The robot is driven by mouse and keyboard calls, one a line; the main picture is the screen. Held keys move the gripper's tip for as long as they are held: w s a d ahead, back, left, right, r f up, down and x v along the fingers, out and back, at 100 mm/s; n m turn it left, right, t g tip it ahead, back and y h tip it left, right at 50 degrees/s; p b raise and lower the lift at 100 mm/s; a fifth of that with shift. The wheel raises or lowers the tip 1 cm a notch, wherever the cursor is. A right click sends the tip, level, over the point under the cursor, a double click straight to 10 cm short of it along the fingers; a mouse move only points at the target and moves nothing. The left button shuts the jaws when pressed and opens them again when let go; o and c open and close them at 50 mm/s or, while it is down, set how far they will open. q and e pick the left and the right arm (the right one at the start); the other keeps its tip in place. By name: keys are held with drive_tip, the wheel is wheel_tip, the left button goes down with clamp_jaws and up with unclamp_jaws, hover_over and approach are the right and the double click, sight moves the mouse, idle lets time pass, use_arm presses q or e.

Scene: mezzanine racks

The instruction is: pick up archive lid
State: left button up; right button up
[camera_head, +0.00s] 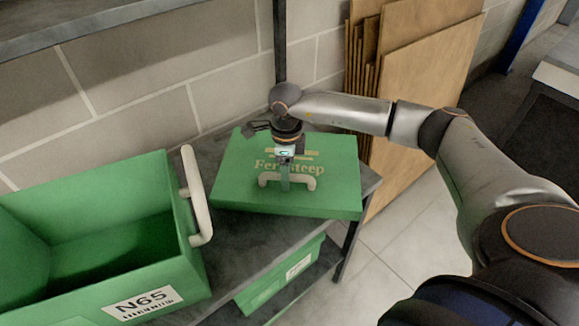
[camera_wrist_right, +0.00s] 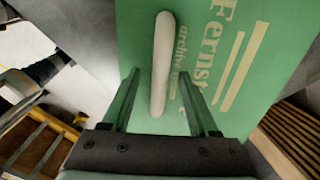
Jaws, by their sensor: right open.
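The archive lid (camera_head: 235,190) is a flat green panel with pale lettering and a cream bar handle (camera_head: 306,183) on top. It lies on the dark grey shelf, right of an open green box. My right gripper (camera_head: 285,186) is over the lid at its handle, pointing down. In the right wrist view the lid (camera_wrist_right: 215,30) fills the middle, and the handle (camera_wrist_right: 162,65) stands between the two spread fingers of my right gripper (camera_wrist_right: 160,105). The fingers look apart from the handle. Part of the lettering is hidden by the gripper in the head view. My left gripper is not in view.
The open green box (camera_head: 120,270) labelled N65 has a cream side handle (camera_head: 196,195) close to the lid. A lower shelf holds another green box (camera_head: 285,280). Brown boards (camera_head: 425,75) lean on the block wall behind. Grey floor (camera_head: 395,255) is clear at right.

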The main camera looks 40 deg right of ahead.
clamp_jaws()
idle(0.3)
drive_tip(key=shift+r, duration=0.1)
idle(0.9)
